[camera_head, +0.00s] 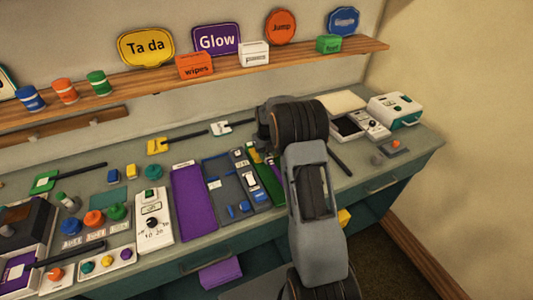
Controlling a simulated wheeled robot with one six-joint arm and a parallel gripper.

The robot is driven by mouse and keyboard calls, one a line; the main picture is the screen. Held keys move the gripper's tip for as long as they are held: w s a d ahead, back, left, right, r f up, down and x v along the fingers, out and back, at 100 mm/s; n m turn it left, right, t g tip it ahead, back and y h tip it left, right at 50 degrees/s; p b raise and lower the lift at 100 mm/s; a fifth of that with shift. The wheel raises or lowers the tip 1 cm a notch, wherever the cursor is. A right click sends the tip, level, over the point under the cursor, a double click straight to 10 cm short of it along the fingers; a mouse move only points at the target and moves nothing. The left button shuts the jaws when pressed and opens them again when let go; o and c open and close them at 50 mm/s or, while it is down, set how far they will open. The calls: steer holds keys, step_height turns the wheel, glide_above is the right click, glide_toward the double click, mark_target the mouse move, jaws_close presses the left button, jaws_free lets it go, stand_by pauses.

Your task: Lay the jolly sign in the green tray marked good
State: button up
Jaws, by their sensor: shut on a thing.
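A green tray (275,190) is on the table just left of my arm and partly behind it; I cannot read its marking. My gripper (265,128) is above the back of the table, beyond the tray. Its fingertips are hidden behind my own arm. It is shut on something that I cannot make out. A yellow sign (158,146) and a green sign (45,181) lie farther left. None of their wording is legible, so I cannot tell which is jolly.
A purple tray (193,200) and a dark tray (225,185) with small items are left of the green one. A white dial box (154,220) stands beside them. A dark stick (340,160) and a white machine (394,110) are at right. A wall shelf (130,80) holds signs and boxes.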

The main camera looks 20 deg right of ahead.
stand_by(0.4)
steer(key=o, duration=1.2)
steer(key=shift+c, duration=0.2)
steer(key=shift+r, duration=0.1)
steer(key=shift+r+p, duration=2.45)
steer(key=shift+r, duration=1.5)
